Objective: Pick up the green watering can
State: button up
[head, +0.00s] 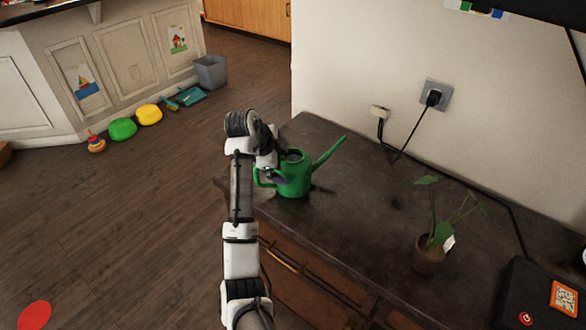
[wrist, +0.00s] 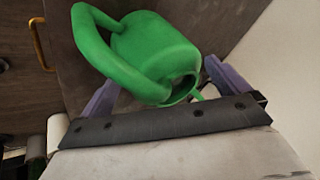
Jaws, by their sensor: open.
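The green watering can (head: 295,177) stands upright on the dark cabinet top (head: 350,215), near its left end. Its spout points up and to the right, and its handle is on the left. My gripper (head: 272,174) is at the can's handle side, over the cabinet's edge. In the wrist view the green watering can (wrist: 155,55) lies between and beyond the two purple fingers of my gripper (wrist: 160,85). The fingers are apart, one on each side of the can. I cannot tell whether they touch it.
A potted plant (head: 428,255) stands to the right on the cabinet top. A black case (head: 540,295) lies at the right front. A wall with a plugged-in cable (head: 433,97) rises behind. The cabinet top between can and plant is clear.

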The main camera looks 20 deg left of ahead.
jog(key=c, duration=1.5)
jog(key=shift+r, duration=0.15)
jog(key=shift+c, duration=0.2)
